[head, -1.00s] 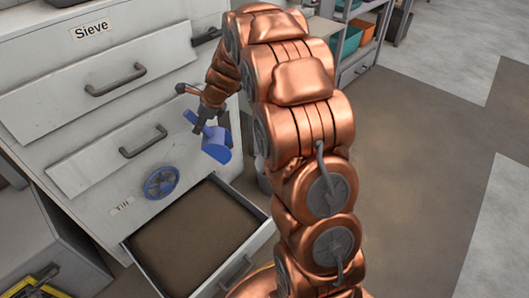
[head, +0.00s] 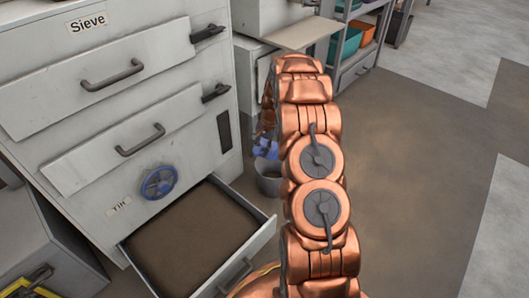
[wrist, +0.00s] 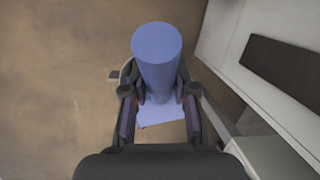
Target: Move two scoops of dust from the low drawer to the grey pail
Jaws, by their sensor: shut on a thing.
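My gripper (wrist: 158,103) is shut on the blue scoop (wrist: 157,62) in the wrist view. In the head view the blue scoop (head: 264,151) shows just above the grey pail (head: 269,186), partly hidden by my arm. Whether the scoop holds dust cannot be seen. The grey pail stands on the floor to the right of the low drawer, and its inside is mostly hidden. The low drawer (head: 262,240) is pulled open and brown dust (head: 192,240) covers its bottom.
The grey cabinet has a Sieve drawer (head: 100,88), another closed drawer (head: 135,140) and a blue handwheel (head: 159,183) by the Tilt label. A shelf with bins (head: 347,42) stands at the back. Floor to the right is free.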

